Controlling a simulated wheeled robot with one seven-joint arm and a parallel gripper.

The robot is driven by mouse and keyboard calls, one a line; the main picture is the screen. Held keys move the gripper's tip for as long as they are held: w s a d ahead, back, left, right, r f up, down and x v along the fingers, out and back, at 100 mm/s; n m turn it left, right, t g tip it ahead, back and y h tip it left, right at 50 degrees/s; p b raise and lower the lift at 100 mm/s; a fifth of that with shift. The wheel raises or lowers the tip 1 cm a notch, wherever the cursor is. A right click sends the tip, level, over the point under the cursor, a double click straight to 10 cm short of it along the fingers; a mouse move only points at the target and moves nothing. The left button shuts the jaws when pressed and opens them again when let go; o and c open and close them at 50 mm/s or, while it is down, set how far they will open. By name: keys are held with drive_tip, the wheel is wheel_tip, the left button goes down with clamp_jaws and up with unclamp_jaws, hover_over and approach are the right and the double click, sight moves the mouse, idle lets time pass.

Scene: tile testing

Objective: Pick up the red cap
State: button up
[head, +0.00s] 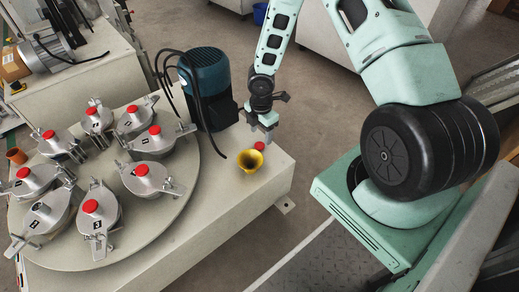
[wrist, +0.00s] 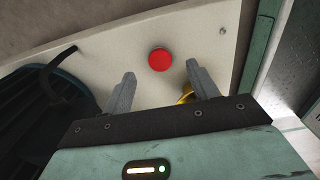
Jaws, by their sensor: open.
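The loose red cap (head: 260,146) lies on the cream machine top, just behind the yellow funnel. In the wrist view the red cap (wrist: 159,60) shows as a round disc, beyond the fingertips and near the middle of the gap between them. My gripper (head: 262,130) is above the machine top, close to the cap and apart from it. In the wrist view my gripper (wrist: 161,73) has its two grey fingers spread wide with nothing between them.
The yellow funnel (head: 250,161) stands right beside the cap and is partly hidden by a finger in the wrist view. A dark blue motor (head: 206,85) with black cables stands to the left. Several red-capped metal pots sit on the round turntable (head: 190,215).

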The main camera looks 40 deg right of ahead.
sight(260, 145)
drive_tip(key=f+b, duration=0.2)
drive_tip(key=f, duration=0.1)
drive_tip(key=f+b, duration=0.1)
drive_tip(key=f, duration=0.1)
drive_tip(key=shift+a+f, duration=0.15)
drive_tip(key=shift+a, duration=0.15)
drive_tip(key=c, duration=1)
